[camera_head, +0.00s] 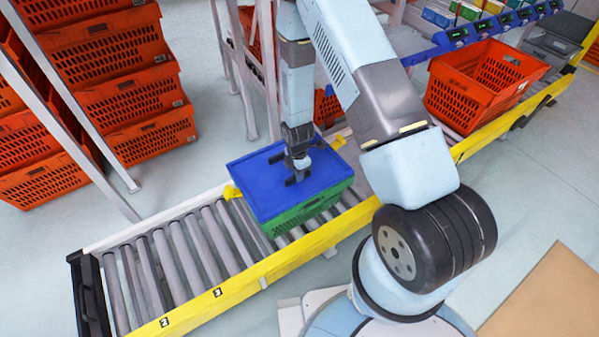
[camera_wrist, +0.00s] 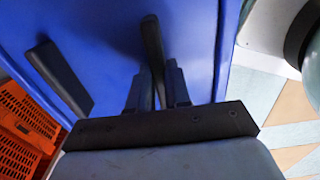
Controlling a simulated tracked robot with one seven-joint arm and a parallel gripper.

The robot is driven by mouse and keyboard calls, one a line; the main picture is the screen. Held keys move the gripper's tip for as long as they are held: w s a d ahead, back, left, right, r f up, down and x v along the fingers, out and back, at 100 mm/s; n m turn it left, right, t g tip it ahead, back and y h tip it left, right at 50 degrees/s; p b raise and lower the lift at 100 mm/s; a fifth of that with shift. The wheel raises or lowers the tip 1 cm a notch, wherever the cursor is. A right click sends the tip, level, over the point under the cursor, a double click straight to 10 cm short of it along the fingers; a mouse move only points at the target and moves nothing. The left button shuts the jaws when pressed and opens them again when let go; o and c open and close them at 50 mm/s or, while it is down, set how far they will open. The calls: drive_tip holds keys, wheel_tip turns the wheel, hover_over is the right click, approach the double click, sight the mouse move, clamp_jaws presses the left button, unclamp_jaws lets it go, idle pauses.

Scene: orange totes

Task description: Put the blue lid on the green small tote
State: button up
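The blue lid (camera_head: 258,178) lies flat over the green small tote (camera_head: 308,208) on the roller conveyor, covering its top. I cannot tell whether it is fully seated or slightly above the rim. The tote's green side shows below the lid's front edge. My gripper (camera_head: 297,178) points down at the lid's middle. In the wrist view, my gripper (camera_wrist: 156,82) has its two fingers close together on either side of a black handle (camera_wrist: 152,45) on the lid. A second black bar (camera_wrist: 60,78) lies on the lid to the left. The tote's inside is hidden.
The conveyor (camera_head: 180,260) has bare rollers to the left and yellow rails. Yellow tabs (camera_head: 232,192) stand beside the lid. An orange tote (camera_head: 480,90) sits farther right along the line. Stacked orange totes (camera_head: 130,100) stand behind at left. A metal frame post stands behind the conveyor.

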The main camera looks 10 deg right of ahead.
drive_tip(key=o, duration=0.5)
drive_tip(key=shift+f, duration=0.1)
drive_tip(key=s+d+r+m+t, duration=0.1)
drive_tip(key=s+d+r+m, duration=0.2)
drive_tip(key=r, duration=1.1)
drive_tip(key=d+r+m+t, duration=0.15)
drive_tip(key=r+m, duration=0.25)
drive_tip(key=r, duration=1)
drive_tip(key=s+d+r+m, duration=0.2)
drive_tip(key=d+r+m, duration=0.15)
drive_tip(key=r, duration=1.05)
drive_tip(key=s+d+r+m+t, duration=0.1)
drive_tip(key=s+d+r+m, duration=0.1)
drive_tip(key=s+r+m, duration=0.4)
drive_tip(key=s+d+r+m+t, duration=0.2)
drive_tip(key=s+r+m, duration=0.4)
drive_tip(key=s+r, duration=0.3)
drive_tip(key=s, duration=0.4)
drive_tip(key=shift+d+r, duration=0.3)
